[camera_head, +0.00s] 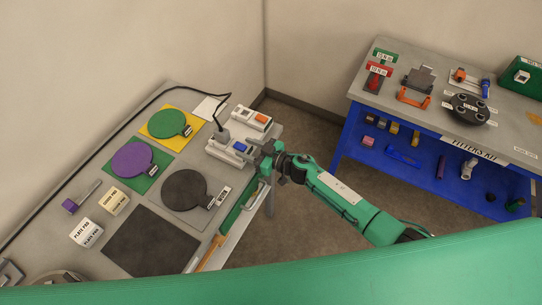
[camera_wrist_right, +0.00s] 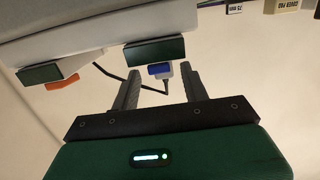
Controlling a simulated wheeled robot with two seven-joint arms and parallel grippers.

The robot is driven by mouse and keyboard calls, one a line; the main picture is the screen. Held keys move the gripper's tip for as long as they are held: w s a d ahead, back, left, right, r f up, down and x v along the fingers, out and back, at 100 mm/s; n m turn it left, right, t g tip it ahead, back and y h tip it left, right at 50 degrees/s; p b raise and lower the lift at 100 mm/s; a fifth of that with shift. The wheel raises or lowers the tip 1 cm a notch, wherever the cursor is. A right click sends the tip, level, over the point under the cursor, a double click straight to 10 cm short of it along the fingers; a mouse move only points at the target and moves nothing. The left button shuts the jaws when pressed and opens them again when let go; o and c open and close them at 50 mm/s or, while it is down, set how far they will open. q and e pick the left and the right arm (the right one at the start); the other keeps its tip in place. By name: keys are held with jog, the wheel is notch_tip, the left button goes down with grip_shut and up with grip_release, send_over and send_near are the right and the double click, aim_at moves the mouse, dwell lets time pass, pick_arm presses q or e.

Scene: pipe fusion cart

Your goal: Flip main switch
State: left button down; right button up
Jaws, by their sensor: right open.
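Two switch boxes stand at the far right corner of the left table: one with an orange switch (camera_head: 261,117) and, nearer, one with a blue switch (camera_head: 240,146). I cannot tell from the labels which is the main switch. My right gripper (camera_head: 262,152) is at the table's right edge, just right of the blue switch. In the right wrist view my gripper (camera_wrist_right: 162,88) is open and empty, with the blue switch (camera_wrist_right: 160,69) between and beyond its fingers. The orange switch (camera_wrist_right: 62,83) is left of them there. Contact cannot be told. My left gripper is out of view.
A black cable runs along the table's back to a plug (camera_head: 221,134) beside the blue switch's box. Round green (camera_head: 166,123), purple (camera_head: 132,159) and black (camera_head: 184,189) plates lie left of the gripper. A blue workbench (camera_head: 345,140) stands right, across open floor.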

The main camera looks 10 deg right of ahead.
jog(key=b+v, duration=0.2)
jog(key=v, duration=0.9)
jog(key=shift+s+d, duration=0.2)
jog(key=shift+d, duration=0.05)
